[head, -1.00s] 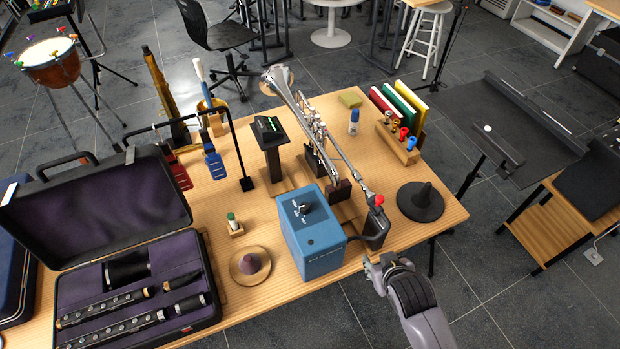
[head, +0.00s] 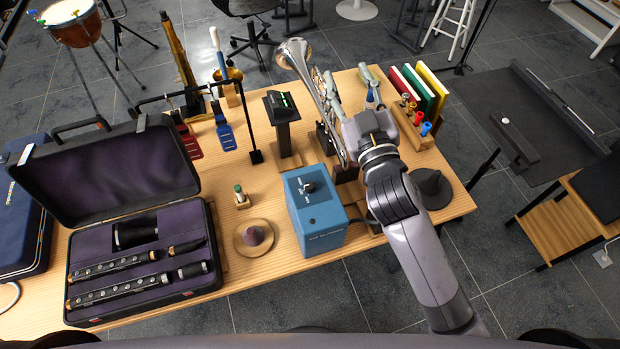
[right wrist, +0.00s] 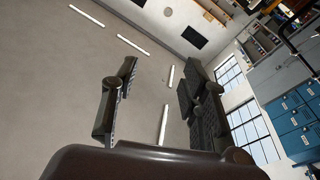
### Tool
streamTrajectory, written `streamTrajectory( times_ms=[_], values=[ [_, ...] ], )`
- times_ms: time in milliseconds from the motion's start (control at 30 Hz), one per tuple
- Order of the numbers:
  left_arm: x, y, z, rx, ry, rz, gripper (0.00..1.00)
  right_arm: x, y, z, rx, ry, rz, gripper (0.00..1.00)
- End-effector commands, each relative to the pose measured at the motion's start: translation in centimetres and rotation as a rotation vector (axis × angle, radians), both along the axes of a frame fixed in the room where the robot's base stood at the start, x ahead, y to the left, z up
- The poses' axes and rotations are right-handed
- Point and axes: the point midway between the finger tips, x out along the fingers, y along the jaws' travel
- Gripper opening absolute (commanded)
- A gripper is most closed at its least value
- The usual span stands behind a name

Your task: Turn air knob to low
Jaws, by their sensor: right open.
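A blue box (head: 318,218) stands near the front edge of the wooden table, with a small dark knob (head: 310,187) on its top. The knob's markings are too small to read. My right gripper (head: 352,88) is up and to the right of the box, above the back of the table beside a silver trumpet, apart from the knob. In the right wrist view its two fingers (right wrist: 160,105) are spread with nothing between them, and they point toward the ceiling and wall. My left gripper is not in view.
The silver trumpet (head: 300,62) stands behind the box, partly hidden by my right arm. A round wooden stand (head: 246,245) and an open clarinet case (head: 88,262) are on the left.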

Motion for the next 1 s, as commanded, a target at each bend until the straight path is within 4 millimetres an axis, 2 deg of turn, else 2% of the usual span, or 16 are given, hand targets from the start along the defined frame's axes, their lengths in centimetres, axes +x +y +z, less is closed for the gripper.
streamTrajectory(
  times_ms=[33, 100, 200, 267, 300, 367, 400, 467, 533, 600, 667, 700, 767, 800, 900, 1000],
  values=[
    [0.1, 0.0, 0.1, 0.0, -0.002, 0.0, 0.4, 0.1, 2.5, 3.8, -0.024, -0.138, 0.073, 0.41],
    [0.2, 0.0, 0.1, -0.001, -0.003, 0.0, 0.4, -1.1, 6.4, 8.2, -0.068, -0.329, 0.196, 0.41],
    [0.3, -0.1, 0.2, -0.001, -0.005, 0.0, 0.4, -4.3, 12.0, 12.7, -0.156, -0.576, 0.395, 0.41],
    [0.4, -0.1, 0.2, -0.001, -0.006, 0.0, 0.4, -6.8, 15.2, 14.2, -0.226, -0.71, 0.526, 0.41],
    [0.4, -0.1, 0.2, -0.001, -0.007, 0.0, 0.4, -8.6, 17.3, 14.6, -0.28, -0.789, 0.618, 0.41],
    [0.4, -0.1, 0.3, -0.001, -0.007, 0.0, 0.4, -11.2, 20.0, 14.4, -0.376, -0.897, 0.76, 0.41],
    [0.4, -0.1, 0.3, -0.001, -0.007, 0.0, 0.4, -12.9, 21.5, 13.8, -0.446, -0.957, 0.857, 0.41],
    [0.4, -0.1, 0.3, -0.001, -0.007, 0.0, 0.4, -15.1, 23.4, 12.2, -0.569, -1.032, 1.004, 0.41],
    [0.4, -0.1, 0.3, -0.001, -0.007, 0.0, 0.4, -17.0, 24.7, 9.4, -0.73, -1.089, 1.178, 0.41],
    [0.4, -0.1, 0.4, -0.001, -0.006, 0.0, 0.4, -18.0, 25.0, 6.0, -0.915, -1.109, 1.346, 0.41],
    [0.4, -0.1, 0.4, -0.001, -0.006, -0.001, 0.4, -18.0, 24.4, 3.0, -1.089, -1.095, 1.482, 0.41],
    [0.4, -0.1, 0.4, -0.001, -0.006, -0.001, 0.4, -17.6, 23.6, 1.0, -1.214, -1.067, 1.566, 0.41],
    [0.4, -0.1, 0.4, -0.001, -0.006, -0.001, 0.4, -16.4, 21.7, -1.6, -1.408, -0.996, 1.681, 0.41],
    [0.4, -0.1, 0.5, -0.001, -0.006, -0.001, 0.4, -15.3, 20.2, -3.0, -1.539, -0.93, 1.743, 0.41],
    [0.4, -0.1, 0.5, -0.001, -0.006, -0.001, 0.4, -12.1, 15.7, -5.1, -1.837, -0.721, 1.852, 0.41],
    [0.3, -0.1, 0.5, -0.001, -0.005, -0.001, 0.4, -9.4, 11.6, -5.4, -2.062, -0.505, 1.892, 0.41]
  ],
)
